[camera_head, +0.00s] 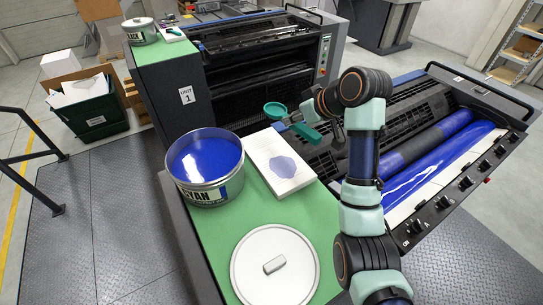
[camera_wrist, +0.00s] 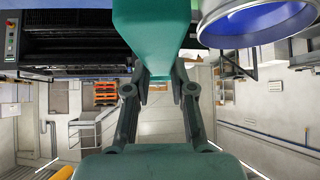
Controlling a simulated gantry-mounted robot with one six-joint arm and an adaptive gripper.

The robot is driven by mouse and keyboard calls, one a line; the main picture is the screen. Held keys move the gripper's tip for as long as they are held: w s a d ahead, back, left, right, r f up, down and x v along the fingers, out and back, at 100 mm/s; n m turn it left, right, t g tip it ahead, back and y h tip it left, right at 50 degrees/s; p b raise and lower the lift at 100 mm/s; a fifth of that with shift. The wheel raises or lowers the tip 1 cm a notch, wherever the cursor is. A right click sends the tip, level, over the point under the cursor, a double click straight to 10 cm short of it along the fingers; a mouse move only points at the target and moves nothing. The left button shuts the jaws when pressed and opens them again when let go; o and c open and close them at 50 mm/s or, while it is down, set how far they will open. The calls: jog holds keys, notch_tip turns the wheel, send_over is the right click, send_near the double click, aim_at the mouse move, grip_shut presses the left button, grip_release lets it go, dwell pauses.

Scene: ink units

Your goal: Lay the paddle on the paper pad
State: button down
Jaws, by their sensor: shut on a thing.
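The teal paddle (camera_head: 275,109) is in my gripper (camera_head: 306,121), held in the air near the far end of the paper pad in the head view. Its round end points left, and a broad teal part (camera_head: 304,132) lies toward the right. In the wrist view the paddle (camera_wrist: 155,30) fills the top middle, at the tips of my gripper's fingers (camera_wrist: 160,75). The white paper pad (camera_head: 265,150) lies on the green top with a blue ink patch on it. I cannot make out the pad in the wrist view.
The open tin of blue cyan ink (camera_head: 206,190) stands just left of the pad; its rim (camera_wrist: 212,12) also shows in the wrist view. A white round lid (camera_head: 255,275) lies nearer on the green top (camera_head: 215,225). Press rollers (camera_head: 420,145) lie to the right.

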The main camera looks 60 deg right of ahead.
notch_tip(320, 180, down, 20)
jog(key=shift+r+b, duration=0.1)
jog(key=shift+b, duration=1.15)
jog(key=c, duration=1)
grip_release()
jog(key=p+v, duration=0.2)
jog(key=v, duration=1)
